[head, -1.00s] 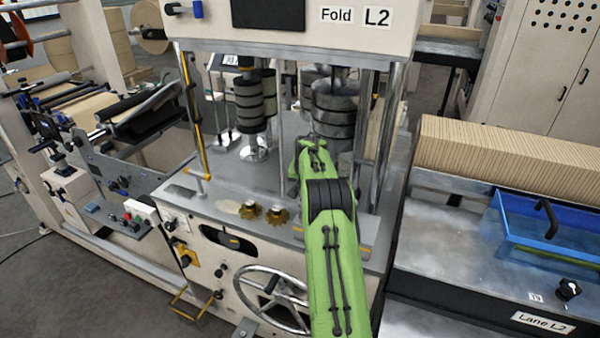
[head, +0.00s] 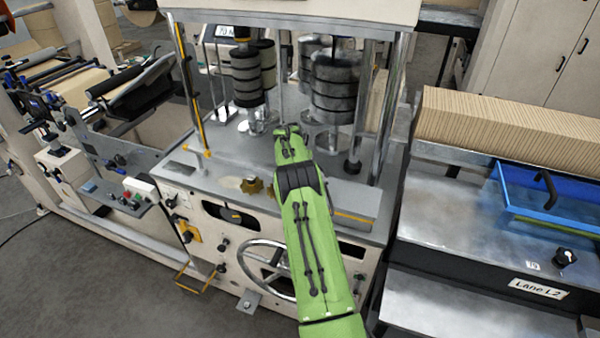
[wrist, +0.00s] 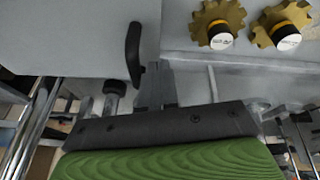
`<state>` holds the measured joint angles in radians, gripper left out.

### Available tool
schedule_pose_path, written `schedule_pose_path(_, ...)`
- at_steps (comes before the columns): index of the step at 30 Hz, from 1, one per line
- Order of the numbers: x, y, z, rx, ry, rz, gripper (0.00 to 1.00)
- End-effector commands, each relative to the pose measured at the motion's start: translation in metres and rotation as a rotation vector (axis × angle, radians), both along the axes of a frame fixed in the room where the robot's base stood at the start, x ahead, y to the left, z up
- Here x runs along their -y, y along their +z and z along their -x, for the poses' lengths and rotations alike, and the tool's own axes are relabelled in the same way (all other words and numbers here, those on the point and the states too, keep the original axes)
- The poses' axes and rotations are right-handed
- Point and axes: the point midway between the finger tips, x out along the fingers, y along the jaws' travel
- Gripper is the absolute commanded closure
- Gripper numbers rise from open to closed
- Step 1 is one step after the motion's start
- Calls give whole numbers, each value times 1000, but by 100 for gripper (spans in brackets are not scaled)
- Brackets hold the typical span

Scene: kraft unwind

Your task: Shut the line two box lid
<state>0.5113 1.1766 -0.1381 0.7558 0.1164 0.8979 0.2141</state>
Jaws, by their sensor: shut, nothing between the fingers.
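No lid is marked as line two's box lid, and I cannot tell for certain which part it is. A grey box-like panel (head: 350,203) with a yellow stripe stands on the Fold machine's deck, right of my arm. A grey panel with a black handle (wrist: 133,55) fills the upper left of the wrist view. A blue-framed cover (head: 510,205) with a black handle lies on Lane L2 at the right. My gripper (wrist: 160,87) is shut and empty, close to the black handle. In the head view my arm hides part of the deck.
Two gold star knobs (wrist: 250,25) sit on the deck beside my gripper. Chrome columns (head: 388,110) and dark roller stacks (head: 333,85) stand behind. A handwheel (head: 268,268) is on the front. A kraft stack (head: 510,130) lies along Lane L2.

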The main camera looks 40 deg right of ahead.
Motion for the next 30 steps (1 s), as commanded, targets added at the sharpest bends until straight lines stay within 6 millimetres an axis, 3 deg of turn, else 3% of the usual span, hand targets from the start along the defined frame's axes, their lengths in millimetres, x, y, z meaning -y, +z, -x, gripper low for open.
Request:
schedule_pose_path(5,-3,10,1,2,1,1,100)
schedule_pose_path(15,-34,96,15,5,1,3,100)
schedule_pose_path(21,-48,136,22,2,1,1,100)
schedule_pose_path(30,-51,147,24,0,0,0,100)
